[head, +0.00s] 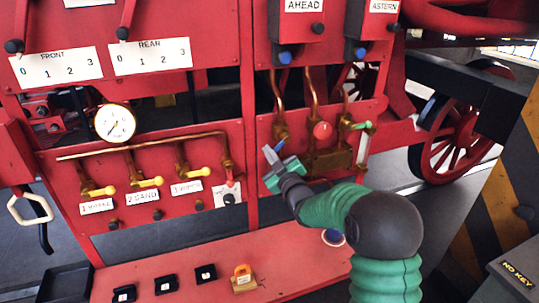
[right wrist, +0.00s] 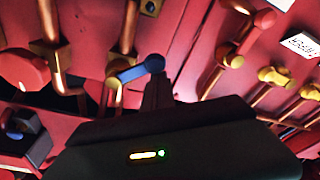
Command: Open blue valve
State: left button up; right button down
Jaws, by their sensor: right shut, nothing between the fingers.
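The blue valve is a short blue lever on a copper pipe. In the head view its blue tip (head: 280,145) shows just above my right gripper (head: 271,157), which partly hides the valve. In the right wrist view the blue lever (right wrist: 138,69) points right, its round end just above my dark fingers (right wrist: 157,93). My right gripper is shut and empty, close to the lever's end. I cannot tell whether they touch. My left gripper is in neither view.
A red knob (head: 322,130) and a green-handled valve (head: 360,126) are right of the blue valve. Yellow-handled valves (head: 147,182) and a white gauge (head: 115,123) are left. A red shelf (head: 200,255) below carries black blocks and a padlock (head: 243,279).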

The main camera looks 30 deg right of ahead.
jog(key=shift+s+d+f+n+g+y+b, duration=0.15)
jog(key=shift+d+f+n+b, duration=0.55)
jog(key=shift+n+b, duration=1.1)
jog(key=shift+s+d+f+n+g+y+b, duration=0.2)
jog(key=shift+d+f+n+b, duration=0.45)
jog(key=shift+n+b, duration=1.05)
jog(key=shift+s+d+f+n+g+y+b, duration=0.15)
jog(key=shift+d+f+n+b, duration=0.5)
jog(key=shift+n+b, duration=1.15)
